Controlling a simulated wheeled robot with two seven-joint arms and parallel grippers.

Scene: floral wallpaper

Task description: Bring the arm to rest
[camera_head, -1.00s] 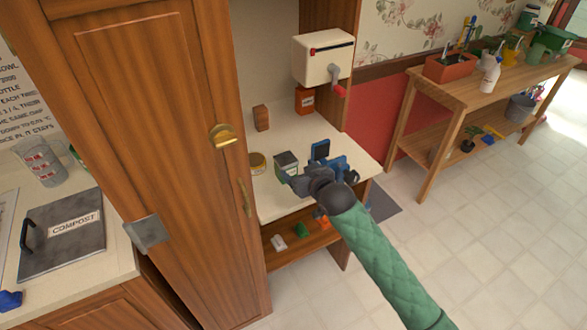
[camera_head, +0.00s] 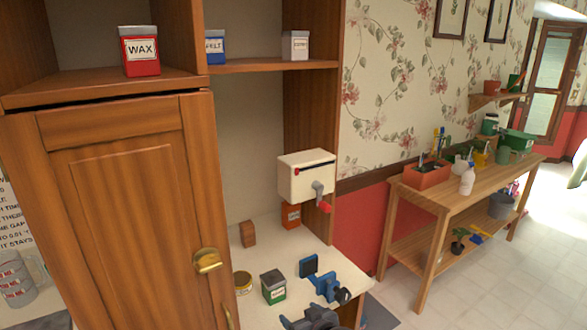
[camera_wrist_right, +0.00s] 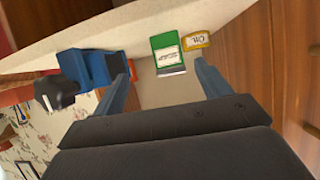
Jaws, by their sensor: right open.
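My right gripper (camera_head: 312,320) shows as a dark shape at the bottom edge of the head view, in front of the counter (camera_head: 262,240). In the right wrist view its two blue-grey fingers (camera_wrist_right: 162,76) are apart with nothing between them. A green and white tin (camera_head: 273,287) stands on the counter, just beyond the gripper; it also shows in the wrist view (camera_wrist_right: 167,52). A blue vise-like tool (camera_head: 325,286) with a dark knob is beside it, and in the wrist view it lies left of the fingers (camera_wrist_right: 92,66). My left gripper is not in view.
A yellow tin (camera_head: 243,282) and a wooden block (camera_head: 248,234) stand on the counter. A cream box with a red-handled crank (camera_head: 306,176) is on the wall side. A tall wooden cabinet door (camera_head: 130,210) is at left. Open floor lies right, before a potting bench (camera_head: 455,190).

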